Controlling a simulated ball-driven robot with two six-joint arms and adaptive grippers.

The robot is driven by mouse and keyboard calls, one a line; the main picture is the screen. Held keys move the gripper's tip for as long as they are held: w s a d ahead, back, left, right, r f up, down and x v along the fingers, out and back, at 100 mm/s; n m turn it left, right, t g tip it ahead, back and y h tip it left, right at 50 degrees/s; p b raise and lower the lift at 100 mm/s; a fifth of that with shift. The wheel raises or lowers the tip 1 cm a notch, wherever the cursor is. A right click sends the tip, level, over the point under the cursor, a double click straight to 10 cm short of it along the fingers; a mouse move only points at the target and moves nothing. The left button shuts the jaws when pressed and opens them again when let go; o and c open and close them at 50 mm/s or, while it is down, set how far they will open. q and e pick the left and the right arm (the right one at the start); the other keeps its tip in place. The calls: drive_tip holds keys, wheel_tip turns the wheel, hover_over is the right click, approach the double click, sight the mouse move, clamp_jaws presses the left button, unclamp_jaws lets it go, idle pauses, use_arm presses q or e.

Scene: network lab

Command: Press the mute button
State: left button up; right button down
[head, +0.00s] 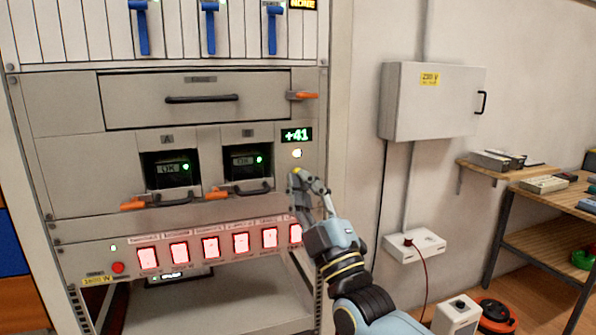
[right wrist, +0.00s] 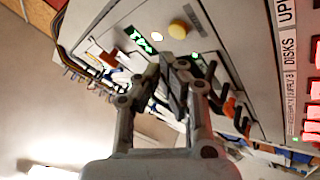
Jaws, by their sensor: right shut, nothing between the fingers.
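A small round yellow button (right wrist: 178,29) sits on the grey rack panel in the right wrist view, beside a lit whitish lamp (right wrist: 157,36). I cannot read a label on it; it looks like the mute button. In the head view the yellow button (head: 296,170) shows just above my fingertips, below the lamp (head: 297,153) and the green "+41" display (head: 296,135). My right gripper (head: 306,184) is shut and empty, close to the panel just below the button. Its fingertips (right wrist: 174,68) appear apart from the button; contact cannot be judged. My left gripper is out of view.
A row of lit red buttons (head: 211,248) runs below. Two bays with black handles (head: 250,188) and orange levers (head: 217,195) lie left of my gripper. A drawer (head: 201,91) with an orange latch (head: 303,96) is above. A wall box (head: 435,100) hangs to the right.

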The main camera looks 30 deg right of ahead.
drive_tip(key=s, duration=0.1)
drive_tip(key=s+p, duration=0.1)
drive_tip(key=s, duration=0.1)
drive_tip(key=shift+s+a, duration=0.3)
drive_tip(key=shift+a, duration=0.1)
idle(0.5)
